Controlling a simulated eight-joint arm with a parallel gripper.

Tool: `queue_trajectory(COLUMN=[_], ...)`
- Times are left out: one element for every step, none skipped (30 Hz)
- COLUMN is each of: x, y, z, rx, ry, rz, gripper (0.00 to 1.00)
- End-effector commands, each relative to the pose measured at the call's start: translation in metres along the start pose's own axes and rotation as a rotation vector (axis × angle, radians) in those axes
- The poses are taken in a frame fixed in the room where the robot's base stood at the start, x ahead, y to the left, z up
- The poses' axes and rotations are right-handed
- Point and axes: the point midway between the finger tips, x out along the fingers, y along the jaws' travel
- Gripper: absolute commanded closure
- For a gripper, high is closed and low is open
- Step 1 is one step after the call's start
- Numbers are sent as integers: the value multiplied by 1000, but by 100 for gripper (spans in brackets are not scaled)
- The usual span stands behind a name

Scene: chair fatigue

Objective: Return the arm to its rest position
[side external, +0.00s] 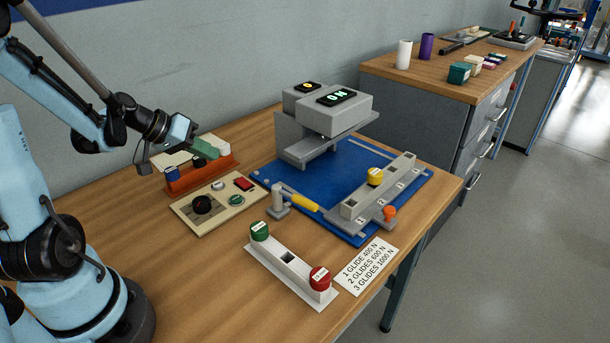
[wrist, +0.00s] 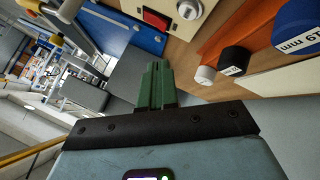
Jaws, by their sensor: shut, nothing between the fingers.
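My gripper (side external: 205,148) is in the upper left of the side external view, raised over the orange rack (side external: 208,178) at the back of the bench. Its green fingers are together and hold nothing; they also show in the wrist view (wrist: 157,80). My arm comes in from the left and is bent. The orange rack holds a blue piece (side external: 172,173) and dark and white pieces, partly hidden by my gripper. I cannot tell whether the fingers touch the rack.
A control panel (side external: 185,213) with a black knob and red switch lies in front of the rack. The grey test machine (side external: 325,110), its display reading ON, stands on a blue plate (side external: 275,176). A white holder (side external: 272,270) with green and red caps is nearer.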

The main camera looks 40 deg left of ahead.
Motion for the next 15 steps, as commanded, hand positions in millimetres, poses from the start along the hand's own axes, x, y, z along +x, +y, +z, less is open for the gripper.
queue_trajectory(x=[0, 0, 0, 0, 0, 0, 0, 0, 0, 0, 0, 1, 1, 2, 3], y=[0, 0, 0, 0, 0, 0, 0, 0, 0, 1, 2, 6, 9, 14, 22], z=[0, 0, 0, 0, 0, 0, 0, 0, 0, 0, 0, 1, 2, 4, 6], rx=[0, 0, 0, 0, 0, 0, 0, 0, 0, 1, 3, 8, 13, 21, 33], ry=[0, 0, 0, 0, 0, 0, 0, 0, 0, -2, -4, -10, -18, -27, -42], rz=[0, 0, 0, 0, 0, 0, 0, 0, 0, -1, -2, -6, -11, -16, -28], gripper=[100, 100, 100, 100, 100, 100, 100, 100, 100, 100, 100, 100, 100, 100, 100])
